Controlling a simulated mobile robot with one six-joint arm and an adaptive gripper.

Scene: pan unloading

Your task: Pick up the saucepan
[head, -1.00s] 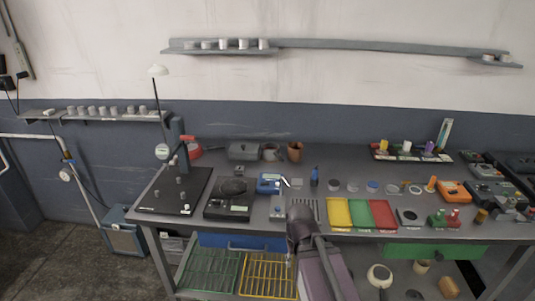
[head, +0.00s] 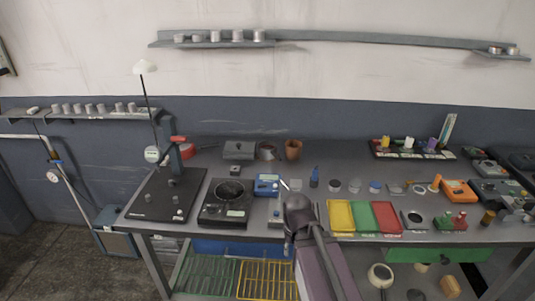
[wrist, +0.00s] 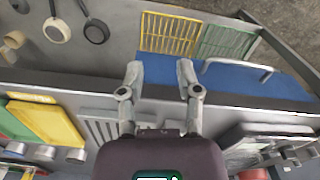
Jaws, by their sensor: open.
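A cream round pan with a dark handle (wrist: 57,31) shows at the upper left of the wrist view, on the level below the bench top. It also shows on the lower shelf in the head view (head: 380,275). A smaller dark pan with a handle (wrist: 96,31) is beside it. I cannot tell which of the two is the saucepan. My gripper (wrist: 160,70) is open and empty, over the bench's front edge and apart from both pans. In the head view my own arm mostly hides the gripper.
Yellow (head: 268,280) and green (head: 209,275) wire racks lie on the lower level. A blue drawer with a handle (head: 238,247) and a green drawer front (head: 437,254) are under the bench top. Yellow, green and red trays (head: 342,217) stand near my arm.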

